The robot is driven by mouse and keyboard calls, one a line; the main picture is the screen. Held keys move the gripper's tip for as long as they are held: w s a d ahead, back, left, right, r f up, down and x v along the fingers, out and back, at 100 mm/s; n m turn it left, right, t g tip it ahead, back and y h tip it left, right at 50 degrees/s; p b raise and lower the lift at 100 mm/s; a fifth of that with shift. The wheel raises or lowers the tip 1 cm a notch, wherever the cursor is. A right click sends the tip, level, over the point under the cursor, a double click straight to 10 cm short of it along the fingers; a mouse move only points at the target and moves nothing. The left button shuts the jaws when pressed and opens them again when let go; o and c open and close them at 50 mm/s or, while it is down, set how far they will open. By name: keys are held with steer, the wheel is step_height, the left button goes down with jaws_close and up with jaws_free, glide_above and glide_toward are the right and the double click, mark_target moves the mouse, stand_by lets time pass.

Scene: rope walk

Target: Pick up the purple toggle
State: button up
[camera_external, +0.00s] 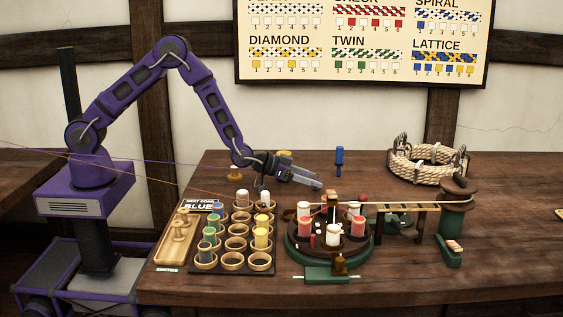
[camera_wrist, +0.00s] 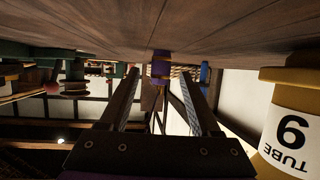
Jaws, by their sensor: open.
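In the wrist view, which looks upside down, a small purple upright piece (camera_wrist: 161,63), apparently the purple toggle, stands on the wooden table. It is ahead of my gripper (camera_wrist: 161,82), centred in the gap between the two fingers and seemingly beyond their tips. The fingers are apart with nothing between them. In the external view my gripper (camera_external: 317,185) reaches low over the table, pointing right, behind the round dark turntable. I cannot make out the purple toggle in that view.
A blue upright tool (camera_external: 339,160) stands behind my gripper, with a rope coil (camera_external: 427,160) farther right. A yellow labelled tube (camera_wrist: 293,120) is close at the right in the wrist view. The turntable (camera_external: 301,256) with spools and the cup rack (camera_external: 205,266) stand in front.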

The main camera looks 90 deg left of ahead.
jaws_close()
stand_by(0.4)
